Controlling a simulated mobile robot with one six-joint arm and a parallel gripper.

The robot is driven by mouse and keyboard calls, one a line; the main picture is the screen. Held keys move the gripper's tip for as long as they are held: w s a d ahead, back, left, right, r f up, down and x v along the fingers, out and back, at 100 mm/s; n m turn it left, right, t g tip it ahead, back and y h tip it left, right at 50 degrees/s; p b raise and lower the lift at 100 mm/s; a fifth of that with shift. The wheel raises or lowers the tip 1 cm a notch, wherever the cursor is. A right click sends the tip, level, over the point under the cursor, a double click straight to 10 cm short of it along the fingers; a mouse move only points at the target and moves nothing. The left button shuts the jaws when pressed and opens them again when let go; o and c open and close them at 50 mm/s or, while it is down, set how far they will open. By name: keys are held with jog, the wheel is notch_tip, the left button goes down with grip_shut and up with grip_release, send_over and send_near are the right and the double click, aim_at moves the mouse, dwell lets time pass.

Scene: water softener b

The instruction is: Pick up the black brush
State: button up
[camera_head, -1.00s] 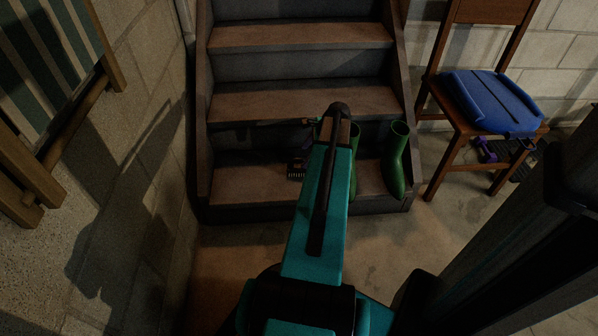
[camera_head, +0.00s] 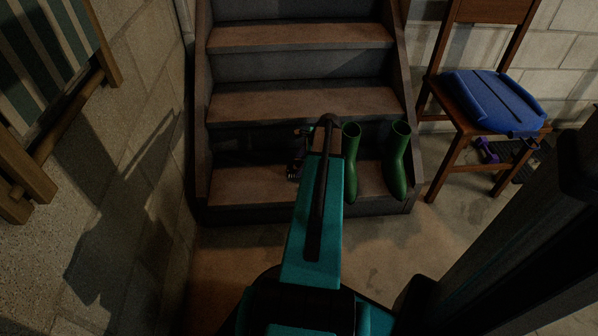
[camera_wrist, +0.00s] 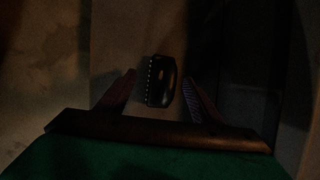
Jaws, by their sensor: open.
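The black brush (camera_wrist: 160,82) shows in the wrist view as a small dark block with a row of pale bristles along its left edge. It lies on the lowest stair step (camera_head: 240,184). My gripper (camera_wrist: 159,75) is open, with one finger on each side of the brush in that view. How far the fingers are above the step is hard to tell. In the head view my arm and the dark gripper parts beside it largely cover the brush.
Two green boots, one (camera_head: 351,163) close right of my arm and another (camera_head: 397,160) farther right, stand on the same step. The riser and higher steps (camera_head: 300,104) rise behind. A stone wall (camera_head: 140,170) is at left, a wooden chair (camera_head: 462,123) at right.

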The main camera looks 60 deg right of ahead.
aim_at(295, 169)
jog(key=shift+b+x, duration=1.45)
jog(key=shift+x, duration=1.1)
jog(key=c, duration=1.3)
